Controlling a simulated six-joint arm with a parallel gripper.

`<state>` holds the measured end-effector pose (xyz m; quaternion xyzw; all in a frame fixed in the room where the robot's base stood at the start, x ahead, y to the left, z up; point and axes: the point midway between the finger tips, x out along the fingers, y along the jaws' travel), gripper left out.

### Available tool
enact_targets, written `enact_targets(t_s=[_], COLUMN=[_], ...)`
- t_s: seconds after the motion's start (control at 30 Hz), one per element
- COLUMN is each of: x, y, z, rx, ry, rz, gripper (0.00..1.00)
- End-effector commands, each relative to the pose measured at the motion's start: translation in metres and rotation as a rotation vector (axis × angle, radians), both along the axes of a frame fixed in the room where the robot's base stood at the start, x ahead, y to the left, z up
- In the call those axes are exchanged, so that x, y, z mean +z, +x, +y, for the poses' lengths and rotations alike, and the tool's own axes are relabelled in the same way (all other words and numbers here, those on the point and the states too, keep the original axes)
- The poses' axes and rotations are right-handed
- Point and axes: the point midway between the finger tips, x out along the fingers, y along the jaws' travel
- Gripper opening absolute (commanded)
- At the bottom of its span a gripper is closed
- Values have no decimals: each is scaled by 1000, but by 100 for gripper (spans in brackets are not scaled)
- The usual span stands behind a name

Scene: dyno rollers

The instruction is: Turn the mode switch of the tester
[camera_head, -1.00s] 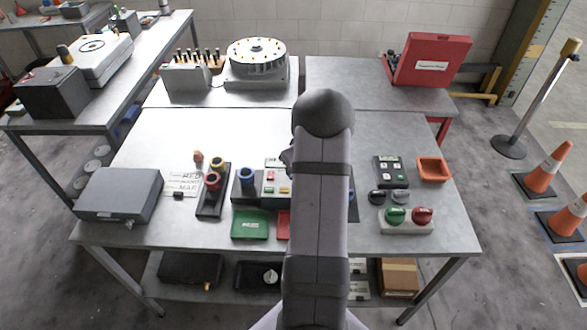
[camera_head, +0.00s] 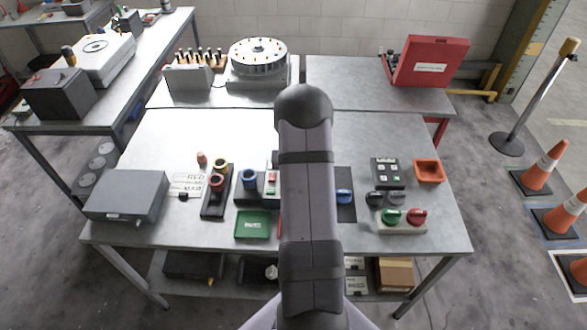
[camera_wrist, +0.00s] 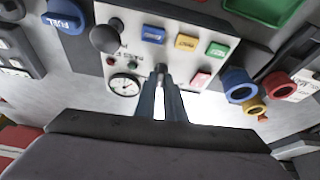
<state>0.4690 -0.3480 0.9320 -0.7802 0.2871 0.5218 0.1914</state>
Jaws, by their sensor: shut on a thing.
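The tester's pale panel (camera_wrist: 130,20) fills the upper middle of the wrist view. It carries a black round knob (camera_wrist: 105,38), a dial gauge (camera_wrist: 124,84) and blue, yellow, green and red buttons. My gripper (camera_wrist: 160,70) is at the panel's near edge, to the right of the gauge. Its fingers are closed on a small dark switch lever (camera_wrist: 161,68), which looks like the mode switch; the fingertips mostly cover it, so its angle is unclear. In the head view my arm hides the gripper and most of the tester (camera_head: 271,190).
A blue knob (camera_head: 344,196) on a dark plate stands right of the tester. Blue, yellow and red rings (camera_head: 217,182) stand left. A green tray (camera_head: 253,224) lies in front. Red and green knobs (camera_head: 404,217) and an orange bin (camera_head: 429,171) are farther right.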

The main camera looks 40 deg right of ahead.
Motion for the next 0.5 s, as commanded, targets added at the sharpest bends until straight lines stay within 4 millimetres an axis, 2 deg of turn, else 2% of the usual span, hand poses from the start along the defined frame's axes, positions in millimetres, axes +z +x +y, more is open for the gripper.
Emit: enact_targets(t_s=[0.5], x=[-6], y=[4], z=[0], rx=[-260], ry=[-5], rz=[-6], gripper=[0])
